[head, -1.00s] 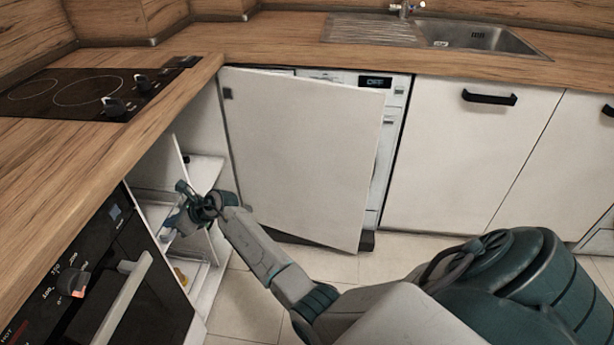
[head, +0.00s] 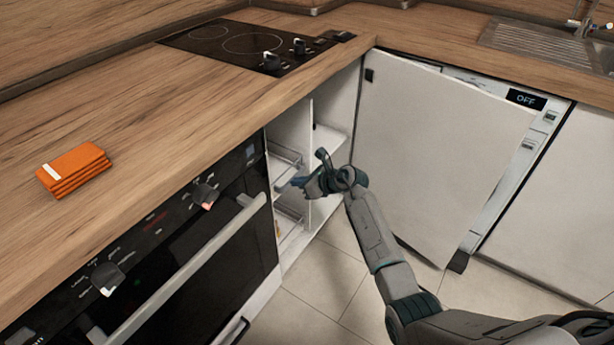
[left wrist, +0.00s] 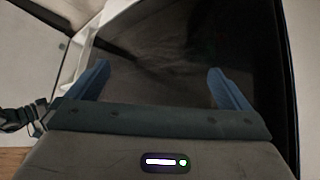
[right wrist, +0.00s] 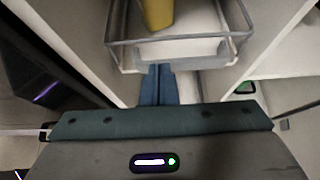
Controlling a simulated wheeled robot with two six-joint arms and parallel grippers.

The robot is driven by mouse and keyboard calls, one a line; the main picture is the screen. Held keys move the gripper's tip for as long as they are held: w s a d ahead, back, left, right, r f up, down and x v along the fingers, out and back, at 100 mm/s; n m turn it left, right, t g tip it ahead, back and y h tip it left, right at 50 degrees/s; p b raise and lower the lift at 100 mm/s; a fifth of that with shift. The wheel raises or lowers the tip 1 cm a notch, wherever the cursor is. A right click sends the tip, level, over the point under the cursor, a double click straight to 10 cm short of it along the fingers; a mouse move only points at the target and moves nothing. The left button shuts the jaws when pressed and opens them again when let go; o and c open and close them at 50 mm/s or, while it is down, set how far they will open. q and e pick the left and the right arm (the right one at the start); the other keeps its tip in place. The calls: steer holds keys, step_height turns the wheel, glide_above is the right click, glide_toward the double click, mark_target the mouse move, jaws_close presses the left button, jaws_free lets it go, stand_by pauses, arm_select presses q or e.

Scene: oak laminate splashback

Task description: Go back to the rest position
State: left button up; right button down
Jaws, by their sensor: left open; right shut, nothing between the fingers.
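My right gripper (head: 300,182) is at the open front of the narrow cabinet, between the oven and the door that stands ajar. In the right wrist view its blue fingers (right wrist: 157,84) are together with nothing between them, just in front of a wire rack (right wrist: 178,50). Whether they touch the rack I cannot tell. My left gripper is outside the head view. In the left wrist view its two blue fingers (left wrist: 158,80) are wide apart and empty, in front of a dark, glossy surface.
A white door (head: 430,150) stands ajar right of my right arm. The oven (head: 180,240) with its bar handle is at left. Orange folded cloths (head: 74,168) and the hob (head: 255,45) are on the wooden worktop. A yellow item (right wrist: 157,14) stands in the rack.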

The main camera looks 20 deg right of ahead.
arm_select(q)
steer(key=shift+s+a+r+g+p, duration=0.1)
steer(key=shift+a+r+g+p, duration=0.1)
steer(key=shift+r+g+p, duration=0.25)
arm_select(e)
steer(key=v, duration=0.9)
